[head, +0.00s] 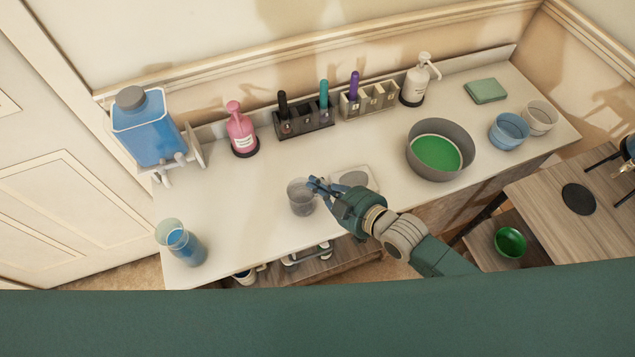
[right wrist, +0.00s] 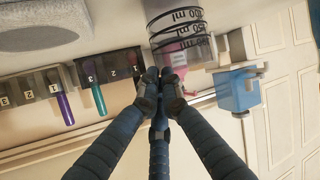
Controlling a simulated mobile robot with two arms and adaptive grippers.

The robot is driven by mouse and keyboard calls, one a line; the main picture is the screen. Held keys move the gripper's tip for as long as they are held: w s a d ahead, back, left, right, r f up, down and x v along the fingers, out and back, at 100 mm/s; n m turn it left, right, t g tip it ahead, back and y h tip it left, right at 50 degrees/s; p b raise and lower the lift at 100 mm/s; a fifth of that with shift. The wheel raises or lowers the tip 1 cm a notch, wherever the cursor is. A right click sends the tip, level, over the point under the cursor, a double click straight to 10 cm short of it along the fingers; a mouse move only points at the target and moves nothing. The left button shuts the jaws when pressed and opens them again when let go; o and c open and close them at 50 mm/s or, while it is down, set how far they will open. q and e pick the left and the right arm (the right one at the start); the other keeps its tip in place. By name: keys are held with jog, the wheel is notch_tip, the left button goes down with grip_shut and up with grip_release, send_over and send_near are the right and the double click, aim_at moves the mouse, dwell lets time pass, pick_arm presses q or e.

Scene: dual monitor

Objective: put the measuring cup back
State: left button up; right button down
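The clear measuring cup (head: 301,197) is near the front middle of the white counter in the head view. In the right wrist view the measuring cup (right wrist: 182,32) shows black ml marks. My right gripper (head: 318,187) reaches in from the right. In the right wrist view its fingers (right wrist: 162,80) are drawn together at the cup's rim and appear to pinch the wall. I cannot tell whether the cup's base touches the counter. A pale square pad with a grey disc (head: 354,178) lies just right of the cup, partly behind my gripper. My left gripper is not in view.
A blue-filled cup (head: 186,246) stands at the front left, a blue dispenser tank (head: 150,128) behind it. A pink bottle (head: 241,131), marker racks (head: 305,122), and a grey bowl with green contents (head: 437,152) line the back and right. The left-centre counter is clear.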

jog(key=shift+f, duration=0.15)
jog(key=c, duration=2)
grip_release()
jog(key=shift+r+b+v, duration=0.1)
jog(key=shift+b+v, duration=0.2)
jog(key=shift+v, duration=2.75)
jog(key=shift+r+b+v, duration=0.15)
jog(key=shift+b+v, duration=0.1)
jog(key=shift+v, duration=2.8)
jog(key=shift+w+f, duration=0.1)
jog(key=shift+w, duration=0.05)
